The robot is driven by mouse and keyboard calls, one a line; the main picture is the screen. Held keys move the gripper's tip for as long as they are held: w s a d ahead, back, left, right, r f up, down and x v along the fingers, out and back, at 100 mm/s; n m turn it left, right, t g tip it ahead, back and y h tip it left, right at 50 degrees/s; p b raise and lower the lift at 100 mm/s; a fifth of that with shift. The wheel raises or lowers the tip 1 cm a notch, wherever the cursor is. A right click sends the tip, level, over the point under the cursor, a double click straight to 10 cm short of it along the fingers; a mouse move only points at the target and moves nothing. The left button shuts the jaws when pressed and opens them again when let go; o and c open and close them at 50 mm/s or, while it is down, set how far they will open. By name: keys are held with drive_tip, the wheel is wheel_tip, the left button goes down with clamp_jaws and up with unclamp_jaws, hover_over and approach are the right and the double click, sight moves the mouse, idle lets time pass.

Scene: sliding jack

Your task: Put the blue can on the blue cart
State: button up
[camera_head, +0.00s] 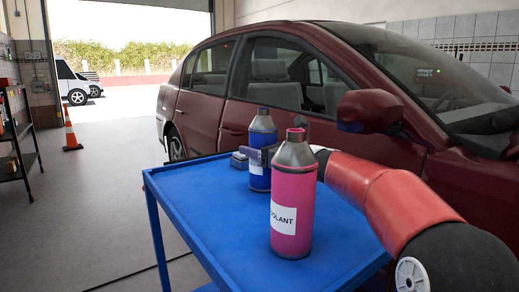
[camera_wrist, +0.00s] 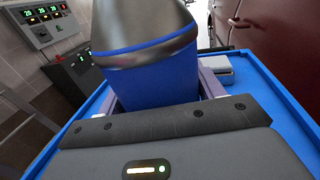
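The blue can (camera_head: 262,140) has a grey conical top and a white label. It is upright on or just over the blue cart (camera_head: 190,190), towards its far side. In the wrist view the can (camera_wrist: 150,75) fills the space between the fingers of my gripper (camera_wrist: 160,98), which look shut on its sides. Its lower end is hidden there by the gripper body. In the head view my gripper (camera_head: 262,155) reaches in from the right, partly hidden behind a pink can. I cannot tell whether the blue can's base touches the cart.
The pink can (camera_head: 293,205) stands upright on the cart, nearer and right of the blue can. A small grey block (camera_head: 239,160) shows just left of the blue can. A red car (camera_head: 210,110) stands close behind the cart. The cart's left and front are bare.

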drive_tip(key=o, duration=0.4)
drive_tip(key=shift+d+r, duration=0.1)
drive_tip(key=shift+r, duration=0.05)
drive_tip(key=b+v, duration=0.1)
drive_tip(key=v, duration=1.1)
